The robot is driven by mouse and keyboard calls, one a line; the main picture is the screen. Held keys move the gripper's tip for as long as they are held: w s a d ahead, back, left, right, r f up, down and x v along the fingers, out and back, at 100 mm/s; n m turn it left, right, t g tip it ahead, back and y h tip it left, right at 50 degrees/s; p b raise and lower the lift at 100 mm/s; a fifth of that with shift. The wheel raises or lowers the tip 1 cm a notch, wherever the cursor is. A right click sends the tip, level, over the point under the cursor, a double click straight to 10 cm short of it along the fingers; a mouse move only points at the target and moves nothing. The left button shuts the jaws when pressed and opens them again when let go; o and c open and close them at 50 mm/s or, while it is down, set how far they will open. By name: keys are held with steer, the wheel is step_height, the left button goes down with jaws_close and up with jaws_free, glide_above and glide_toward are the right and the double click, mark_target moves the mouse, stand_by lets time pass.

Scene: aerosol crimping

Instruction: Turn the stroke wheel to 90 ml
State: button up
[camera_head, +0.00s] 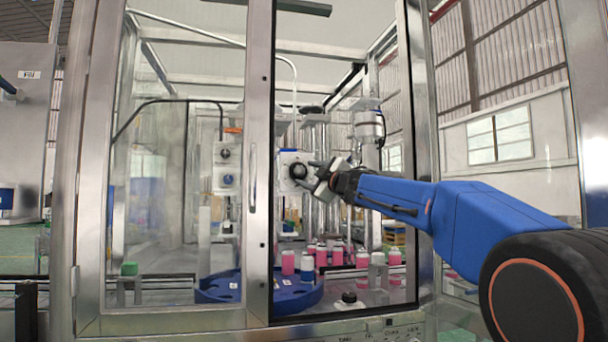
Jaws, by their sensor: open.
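The stroke wheel appears to be the dark round knob (298,171) on a pale unit inside the machine cabinet. Its scale and any 90 ml mark are too small to read. My gripper (310,174) reaches in from the right through the open part of the cabinet front. Its jaws are open, and the fingertips are right beside the knob's right side. I cannot tell whether they touch it or lie around it.
A glass door (190,200) in a metal frame covers the left side. Below my gripper, pink cans (288,262) and a blue round table (290,299) stand in the cabinet. A metal post (420,150) borders the opening on the right. A black button (349,297) sits low in front.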

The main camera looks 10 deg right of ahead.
mark_target(301, 172)
steer(key=shift+x, duration=1.55)
steer(key=shift+c, duration=0.6)
steer(key=c, duration=1)
steer(key=shift+o, duration=0.2)
